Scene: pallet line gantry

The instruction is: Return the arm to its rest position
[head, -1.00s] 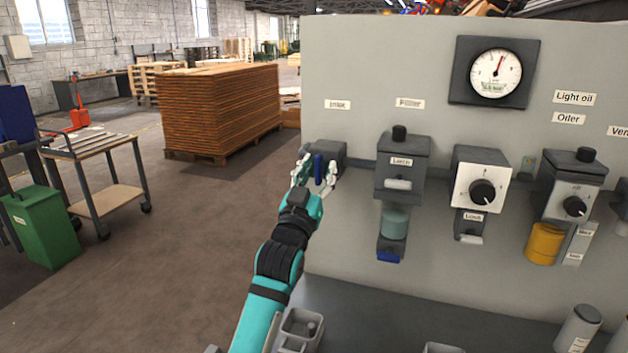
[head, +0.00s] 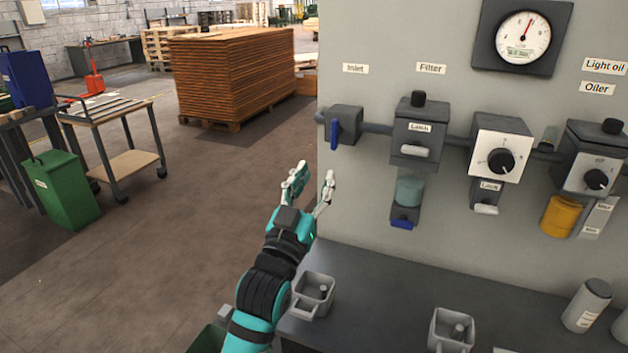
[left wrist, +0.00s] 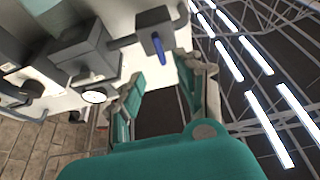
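My left gripper (head: 311,186) is open and empty in the head view, below and left of the inlet valve (head: 345,122). Clear space shows between it and the valve's blue handle (head: 335,135), which hangs down. In the left wrist view the open fingers (left wrist: 164,95) frame a gap, with the blue handle (left wrist: 158,50) beyond them. My right gripper is not in view.
The grey panel carries a filter unit (head: 414,140), a regulator (head: 498,147), an oiler (head: 590,160) and a pressure gauge (head: 522,38). Small grey bins (head: 313,294) stand on the bench (head: 385,290). A cart (head: 118,165) and a green bin (head: 66,190) stand left.

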